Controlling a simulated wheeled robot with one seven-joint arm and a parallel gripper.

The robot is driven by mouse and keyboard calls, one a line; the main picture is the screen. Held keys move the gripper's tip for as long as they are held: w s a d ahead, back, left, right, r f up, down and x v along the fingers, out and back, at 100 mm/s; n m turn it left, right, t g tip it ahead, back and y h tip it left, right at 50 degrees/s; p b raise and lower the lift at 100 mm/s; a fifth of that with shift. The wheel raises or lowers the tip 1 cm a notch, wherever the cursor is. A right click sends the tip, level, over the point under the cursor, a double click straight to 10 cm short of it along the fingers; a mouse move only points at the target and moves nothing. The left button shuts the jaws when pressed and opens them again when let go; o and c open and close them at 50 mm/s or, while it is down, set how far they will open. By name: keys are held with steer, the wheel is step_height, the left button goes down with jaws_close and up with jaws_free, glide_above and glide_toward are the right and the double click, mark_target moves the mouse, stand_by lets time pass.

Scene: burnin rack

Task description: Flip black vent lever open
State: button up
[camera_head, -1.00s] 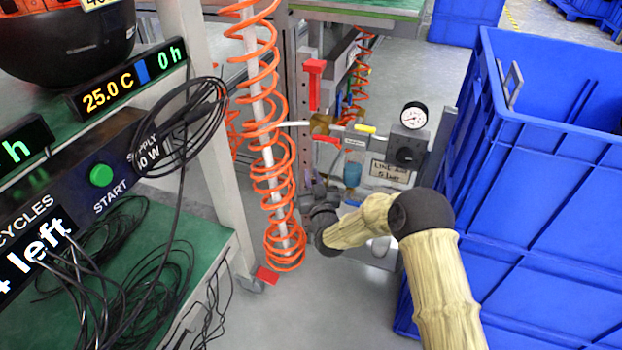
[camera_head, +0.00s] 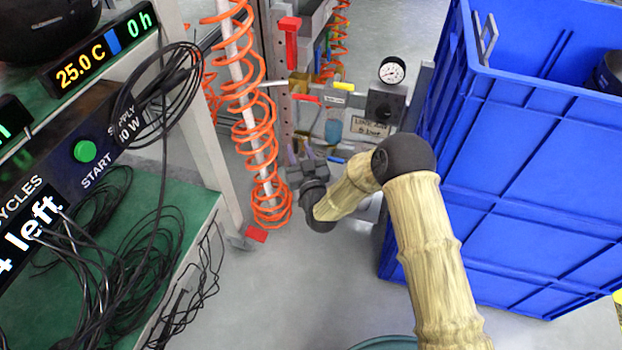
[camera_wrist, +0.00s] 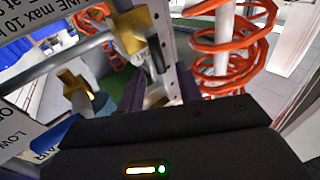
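The black vent lever (camera_wrist: 155,54) appears in the wrist view as a short dark upright bar beside a brass valve body (camera_wrist: 131,30). I cannot make it out in the head view. My gripper (camera_head: 300,151) is low in front of the panel, left of the blue lever (camera_head: 337,159). Its two purple-grey fingers stand apart with a gap between them. In the wrist view my gripper (camera_wrist: 159,92) is open and empty, with its fingertips below the black lever and apart from it.
An orange coiled hose (camera_head: 258,130) hangs close left of my gripper. A pressure gauge (camera_head: 392,70), a yellow lever (camera_head: 344,86) and a red lever (camera_head: 305,98) are on the panel. A tall blue crate (camera_head: 500,170) stands right of my arm. Grey floor is clear in front.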

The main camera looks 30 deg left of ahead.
steer(key=p+v, duration=0.4)
steer(key=v, duration=0.8)
steer(key=shift+w, duration=0.1)
